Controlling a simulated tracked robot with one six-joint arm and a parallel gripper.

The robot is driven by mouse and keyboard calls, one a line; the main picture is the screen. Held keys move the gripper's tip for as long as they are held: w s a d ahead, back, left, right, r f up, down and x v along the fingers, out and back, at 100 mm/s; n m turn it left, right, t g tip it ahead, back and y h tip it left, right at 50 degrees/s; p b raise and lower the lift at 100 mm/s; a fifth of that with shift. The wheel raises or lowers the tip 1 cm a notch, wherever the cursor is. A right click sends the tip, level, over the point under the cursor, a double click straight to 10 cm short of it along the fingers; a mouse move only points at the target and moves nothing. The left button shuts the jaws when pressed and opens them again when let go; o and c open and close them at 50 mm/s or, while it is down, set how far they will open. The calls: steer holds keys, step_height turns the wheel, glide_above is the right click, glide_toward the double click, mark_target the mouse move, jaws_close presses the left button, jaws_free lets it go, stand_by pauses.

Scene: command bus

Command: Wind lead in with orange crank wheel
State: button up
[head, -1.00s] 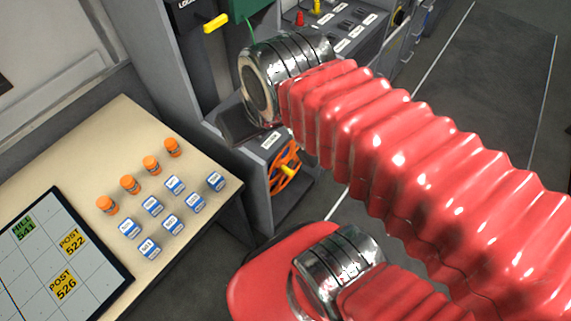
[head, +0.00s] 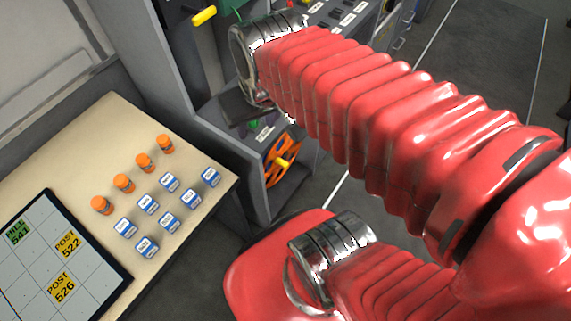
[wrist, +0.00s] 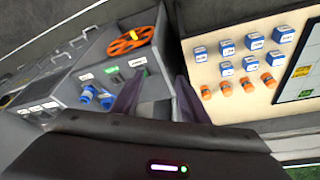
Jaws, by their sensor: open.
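The orange crank wheel (head: 282,160) with a yellow handle (head: 282,163) is mounted on the side of the grey console in the head view. It also shows in the upper left of the wrist view (wrist: 130,40). My gripper (wrist: 155,95) is open and empty, its two dark fingers apart in the wrist view. The wheel lies beyond the fingers and to their left, not touching them. In the head view my red arm covers the area above the wheel, and my gripper is mostly hidden behind the arm's end. I cannot make out the lead clearly.
A beige table (head: 150,135) at left holds orange cylinders (head: 145,162), blue labelled blocks (head: 169,182) and a dark-framed grid board (head: 62,262). Blue plugs (wrist: 97,97) sit on the grey console (wrist: 70,75). Grey floor (head: 505,70) is clear at right.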

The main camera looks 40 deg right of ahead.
steer(key=d+f+m+g+y, duration=0.3)
steer(key=d+f+m, duration=0.3)
steer(key=f, duration=0.6)
steer(key=d+f+m+g+y, duration=0.35)
steer(key=d+f, duration=0.45)
steer(key=f, duration=0.4)
step_height(320, 180, down, 29)
steer(key=s+m+t+y, duration=0.2)
steer(key=m+t+y, duration=0.4)
steer(key=m+t, duration=0.8)
steer(key=w+d+f+m+t+h, duration=0.4)
steer(key=d+m+t+h, duration=0.1)
steer(key=d, duration=0.3)
steer(key=shift+w+d+f+m+h, duration=0.2)
steer(key=shift+w+d+m+h, duration=0.2)
steer(key=shift+m+h, duration=0.2)
steer(key=shift+w+a+t, duration=0.1)
steer(key=shift+t, duration=0.15)
